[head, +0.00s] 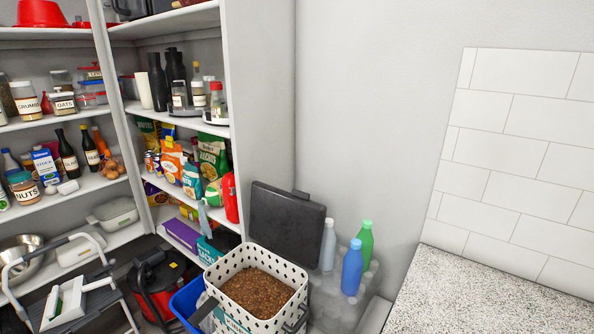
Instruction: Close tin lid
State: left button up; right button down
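The tin (237,276) is a white bin with dark holes around its upper wall, at the bottom centre of the head view. It holds brown kibble (258,292) close to its rim. Its dark grey lid (287,222) stands open, roughly upright and leaning back behind the tin near the wall. The lower part of the tin is cut off by the bottom edge of the picture. Neither of my grippers shows in the head view.
Blue and green bottles (352,268) stand right of the tin. A blue bin (188,303) is close on its left, with a red vacuum (165,285) and step stool (70,290) further left. Stocked shelves (120,185) fill the left; a speckled counter (480,295) is at right.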

aim_at(292, 225)
jog(key=i+j+z, duration=0.15)
jog(key=j, duration=0.3)
jog(key=i+j+z, duration=0.2)
jog(key=j, duration=0.3)
jog(key=j+z, duration=0.15)
jog(key=j, duration=0.3)
jog(key=i+j+z, duration=0.15)
jog(key=j, duration=0.4)
